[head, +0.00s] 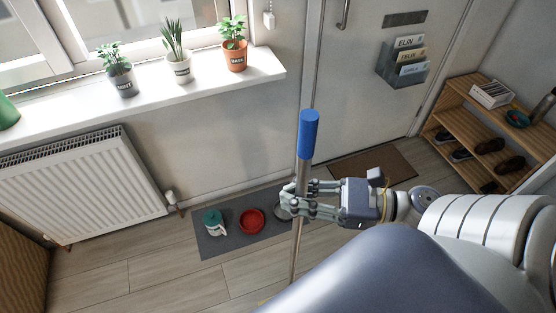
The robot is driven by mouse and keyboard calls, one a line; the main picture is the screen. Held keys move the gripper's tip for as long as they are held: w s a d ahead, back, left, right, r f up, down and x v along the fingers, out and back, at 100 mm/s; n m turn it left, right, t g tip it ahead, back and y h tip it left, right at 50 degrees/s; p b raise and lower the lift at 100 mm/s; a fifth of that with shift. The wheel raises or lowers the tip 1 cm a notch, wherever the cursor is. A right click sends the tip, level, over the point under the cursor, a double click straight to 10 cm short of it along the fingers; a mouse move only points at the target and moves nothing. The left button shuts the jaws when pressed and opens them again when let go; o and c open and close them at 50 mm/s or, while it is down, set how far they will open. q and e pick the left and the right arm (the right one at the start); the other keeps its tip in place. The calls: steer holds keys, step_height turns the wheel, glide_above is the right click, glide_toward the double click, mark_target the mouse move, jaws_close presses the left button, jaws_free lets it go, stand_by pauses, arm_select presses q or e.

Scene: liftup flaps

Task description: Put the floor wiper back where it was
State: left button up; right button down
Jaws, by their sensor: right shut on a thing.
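The floor wiper (301,178) is a metal pole with a blue grip at its top. It stands roughly upright in the middle of the head view. My right gripper (296,199) is shut around the pole, below the blue grip. The wiper's lower end is hidden behind my own body at the bottom of the picture. My left gripper is not in view.
A grey mat (213,243) holds a red bowl (252,221) and a teal-topped container (212,222). A radiator (82,187) and potted plants on the sill (150,101) are left. A door, doormat (372,166) and wooden shoe rack (460,94) are right.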

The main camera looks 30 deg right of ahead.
steer(key=w+d+f+b, duration=0.2)
steer(key=w, duration=0.5)
steer(key=w+d+f+b, duration=0.2)
steer(key=w+d+b, duration=0.1)
steer(key=w, duration=0.5)
steer(key=shift+f, duration=0.4)
steer(key=c, duration=1.5)
jaws_free()
steer(key=b+v, duration=0.1)
steer(key=v, duration=1.1)
steer(key=shift+d, duration=0.15)
